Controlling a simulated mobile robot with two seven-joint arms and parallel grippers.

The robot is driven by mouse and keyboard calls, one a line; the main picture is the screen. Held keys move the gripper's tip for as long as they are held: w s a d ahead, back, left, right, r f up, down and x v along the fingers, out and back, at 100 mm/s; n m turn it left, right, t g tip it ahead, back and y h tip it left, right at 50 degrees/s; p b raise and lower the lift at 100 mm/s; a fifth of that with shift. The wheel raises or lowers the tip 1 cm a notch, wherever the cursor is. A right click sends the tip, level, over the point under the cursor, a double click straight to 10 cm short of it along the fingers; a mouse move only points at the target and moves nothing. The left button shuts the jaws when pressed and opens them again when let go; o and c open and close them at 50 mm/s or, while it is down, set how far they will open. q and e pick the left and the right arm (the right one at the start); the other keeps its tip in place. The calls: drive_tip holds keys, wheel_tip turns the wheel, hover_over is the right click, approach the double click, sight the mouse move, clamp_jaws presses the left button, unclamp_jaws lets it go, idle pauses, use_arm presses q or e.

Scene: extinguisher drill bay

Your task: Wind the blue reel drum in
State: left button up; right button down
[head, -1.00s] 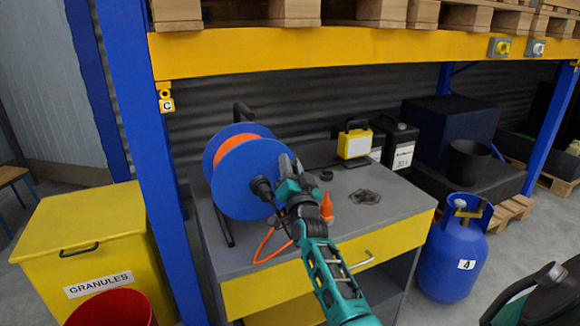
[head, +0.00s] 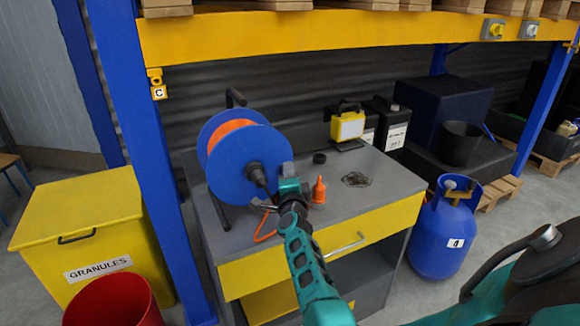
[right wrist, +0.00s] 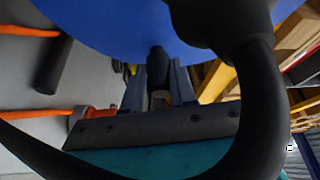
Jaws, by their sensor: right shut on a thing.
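The blue reel drum (head: 228,178) stands upright in a black frame on the grey workbench (head: 385,178), with orange hose (head: 235,128) wound between its discs. A black hub (head: 255,172) sticks out of the near disc. My right gripper (head: 272,200) is at the lower right of the hub, in front of the disc. It is shut on the black crank knob, which shows between the fingers in the right wrist view (right wrist: 158,62). In the head view the gripper mostly hides the knob. My left gripper is out of view.
An orange bottle (head: 319,190) stands close right of the gripper. A black puck (head: 319,158), a chain (head: 356,179) and a yellow lamp (head: 348,127) are farther right. A yellow shelf beam (head: 350,32) crosses above; a blue post (head: 150,150) stands left.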

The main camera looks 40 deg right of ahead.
drive_tip(key=shift+a+f+m, duration=0.2)
drive_tip(key=shift+f+m, duration=0.35)
drive_tip(key=shift+m, duration=0.05)
drive_tip(key=c, duration=0.9)
unclamp_jaws()
